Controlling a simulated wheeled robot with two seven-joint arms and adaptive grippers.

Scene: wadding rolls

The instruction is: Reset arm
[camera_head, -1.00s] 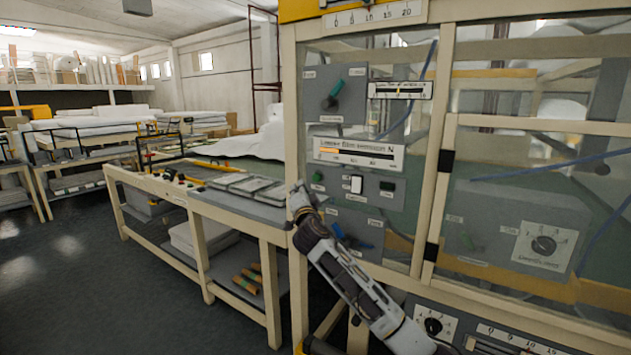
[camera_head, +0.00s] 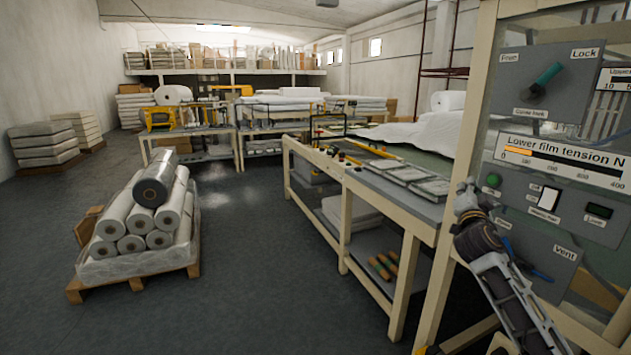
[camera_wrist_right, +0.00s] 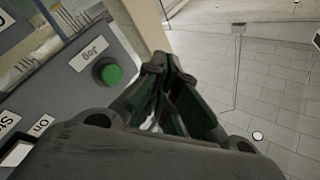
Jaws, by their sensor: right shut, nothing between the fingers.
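My right gripper (camera_head: 468,193) is at the lower right of the head view, in front of the left edge of the machine's grey control panel (camera_head: 517,178). In the right wrist view its fingers (camera_wrist_right: 165,90) are together and hold nothing. The green button (camera_wrist_right: 108,72) labelled Jog is just left of the fingers there. It also shows in the head view (camera_head: 493,180), a little right of the gripper. I cannot tell whether the gripper touches the panel. My left gripper is in neither view.
The machine's cream frame post (camera_head: 452,215) stands close beside my right arm. A long work table (camera_head: 400,205) with metal plates is left of it. A pallet (camera_head: 135,282) with several wrapped rolls stands on the floor at the left. The dark floor (camera_head: 270,270) between is clear.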

